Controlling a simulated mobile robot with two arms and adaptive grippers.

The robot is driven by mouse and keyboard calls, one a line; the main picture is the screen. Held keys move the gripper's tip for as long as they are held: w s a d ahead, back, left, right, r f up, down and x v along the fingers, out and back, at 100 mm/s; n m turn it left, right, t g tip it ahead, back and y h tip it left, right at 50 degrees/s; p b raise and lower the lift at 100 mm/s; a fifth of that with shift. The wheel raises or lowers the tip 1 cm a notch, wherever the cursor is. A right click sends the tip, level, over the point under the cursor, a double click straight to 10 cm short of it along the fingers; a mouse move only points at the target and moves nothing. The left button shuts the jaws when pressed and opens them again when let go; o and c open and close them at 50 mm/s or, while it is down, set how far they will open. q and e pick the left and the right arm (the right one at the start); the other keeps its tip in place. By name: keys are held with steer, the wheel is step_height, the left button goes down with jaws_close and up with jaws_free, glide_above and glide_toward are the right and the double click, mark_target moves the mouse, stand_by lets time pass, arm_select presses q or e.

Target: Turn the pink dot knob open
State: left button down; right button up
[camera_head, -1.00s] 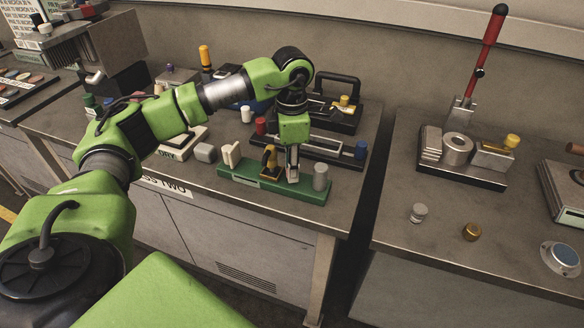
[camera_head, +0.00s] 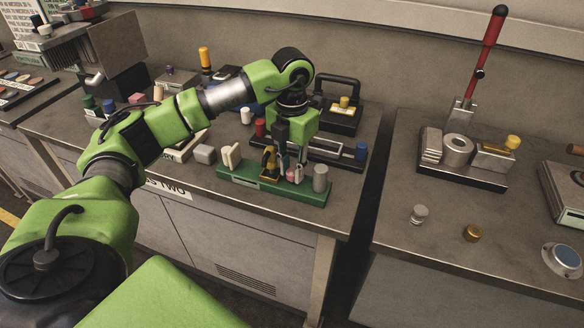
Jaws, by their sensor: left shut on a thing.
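A green fixture base (camera_head: 242,180) lies near the front edge of the left bench. It bears a cream upright piece (camera_head: 231,155), a yellow-and-black piece (camera_head: 269,163), the small pink-topped knob (camera_head: 291,174) and a grey cylinder (camera_head: 320,178). My left gripper (camera_head: 291,168) points down at the knob, between the yellow-and-black piece and the grey cylinder. Its fingers stand on either side of the knob and are shut on it. The fingers partly hide the knob, and its dot is too small to read clearly. My right gripper is out of view.
Behind the green base is a dark fixture with a red knob (camera_head: 260,127) and a blue knob (camera_head: 361,151). A gap separates the right bench, which holds a red-handled lever press (camera_head: 485,55).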

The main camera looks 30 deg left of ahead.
arm_select(q)
steer(key=shift+n, duration=0.3)
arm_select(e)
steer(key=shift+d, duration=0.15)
arm_select(q)
steer(key=c, duration=1.8)
jaws_free()
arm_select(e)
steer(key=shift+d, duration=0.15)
